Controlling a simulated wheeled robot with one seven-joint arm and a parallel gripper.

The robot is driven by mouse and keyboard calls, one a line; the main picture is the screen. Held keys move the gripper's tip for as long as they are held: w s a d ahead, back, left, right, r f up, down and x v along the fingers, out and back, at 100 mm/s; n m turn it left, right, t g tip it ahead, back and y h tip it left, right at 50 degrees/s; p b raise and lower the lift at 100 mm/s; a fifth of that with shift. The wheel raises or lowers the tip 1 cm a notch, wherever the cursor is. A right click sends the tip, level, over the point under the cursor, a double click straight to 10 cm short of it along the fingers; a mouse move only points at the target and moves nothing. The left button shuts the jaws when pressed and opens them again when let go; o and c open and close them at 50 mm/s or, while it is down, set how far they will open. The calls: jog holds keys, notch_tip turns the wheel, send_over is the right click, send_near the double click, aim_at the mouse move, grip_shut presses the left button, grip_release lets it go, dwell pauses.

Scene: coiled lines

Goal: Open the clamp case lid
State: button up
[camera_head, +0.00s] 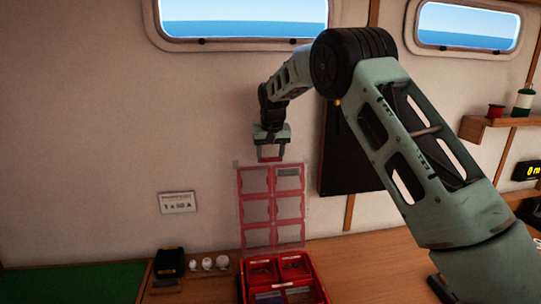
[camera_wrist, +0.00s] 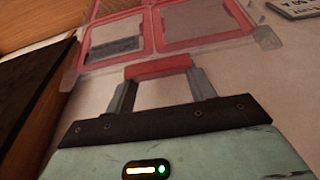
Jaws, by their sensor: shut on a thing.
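The clamp case (camera_head: 285,280) is a red box on the wooden counter, with small dark items in its compartments. Its lid (camera_head: 255,208) is a clear panel with red frames and stands upright, raised off the case against the wall side. My gripper (camera_head: 271,154) is above the lid's top edge in the head view. In the wrist view my gripper (camera_wrist: 158,72) has both fingers shut on a red piece (camera_wrist: 158,67) at the lid's edge. The lid's clear panes (camera_wrist: 200,22) show just beyond the fingers. The case body is out of the wrist view.
A dark box (camera_head: 169,263) and several small white round items (camera_head: 208,263) stand left of the case. A green mat (camera_head: 70,283) lies at far left. A dark panel (camera_head: 345,160) hangs on the wall behind my arm. A shelf (camera_head: 490,127) is at right.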

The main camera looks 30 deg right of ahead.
jog(key=o, duration=1.4)
jog(key=shift+s+f, duration=0.1)
jog(key=shift+f, duration=0.3)
jog(key=shift+r, duration=0.1)
jog(key=shift+r, duration=0.2)
jog(key=shift+r, duration=0.3)
jog(key=b+v, duration=0.4)
jog(key=v, duration=1.2)
jog(key=shift+r, duration=0.2)
jog(key=shift+s, duration=0.1)
